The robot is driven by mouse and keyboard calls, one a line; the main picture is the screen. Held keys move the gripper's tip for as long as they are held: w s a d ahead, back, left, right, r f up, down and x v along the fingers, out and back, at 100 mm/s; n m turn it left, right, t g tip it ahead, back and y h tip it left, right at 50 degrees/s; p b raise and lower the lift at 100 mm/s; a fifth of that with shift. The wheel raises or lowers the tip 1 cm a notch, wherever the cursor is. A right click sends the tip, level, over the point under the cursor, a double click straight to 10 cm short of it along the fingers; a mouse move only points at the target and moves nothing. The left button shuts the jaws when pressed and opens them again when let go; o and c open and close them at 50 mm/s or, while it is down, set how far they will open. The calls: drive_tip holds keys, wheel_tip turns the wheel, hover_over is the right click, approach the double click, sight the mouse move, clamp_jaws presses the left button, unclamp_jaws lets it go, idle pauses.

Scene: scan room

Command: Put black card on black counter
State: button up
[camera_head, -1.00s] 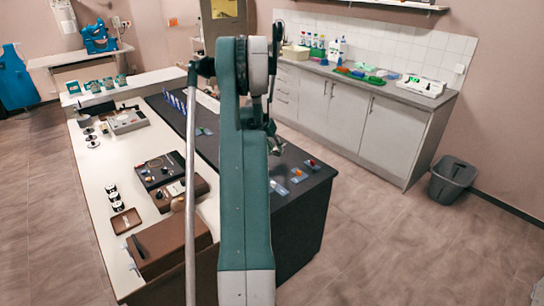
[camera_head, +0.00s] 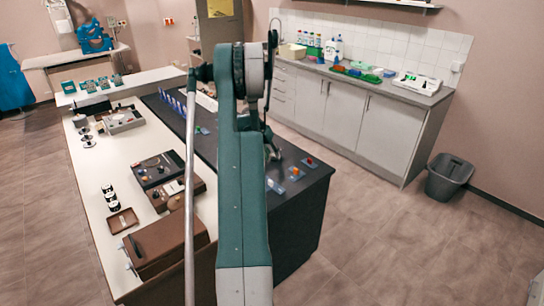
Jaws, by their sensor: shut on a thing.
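The black counter (camera_head: 207,150) is the dark top along the right side of the central island, running from the back to the near right corner. My gripper (camera_head: 272,152) is over or at this counter's right part, mostly hidden behind my green arm. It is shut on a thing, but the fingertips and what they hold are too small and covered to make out. I cannot pick out the black card apart from the gripper. I cannot tell whether the held thing touches the counter.
Small coloured items on cards (camera_head: 295,175) lie on the counter's right end, close to my gripper. A row of blue upright pieces (camera_head: 174,103) stands at its back. The white island top (camera_head: 97,185) holds a brown case (camera_head: 165,245) and trays. A grey bin (camera_head: 450,178) stands right.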

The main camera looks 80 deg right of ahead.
drive_tip(key=shift+f, duration=0.1)
drive_tip(key=o, duration=0.9)
drive_tip(key=shift+r, duration=0.2)
drive_tip(key=p+v, duration=0.1)
drive_tip(key=v, duration=1.1)
drive_tip(key=shift+a+f, duration=0.1)
drive_tip(key=shift+a, duration=0.05)
drive_tip(key=shift+w, duration=0.1)
idle(0.4)
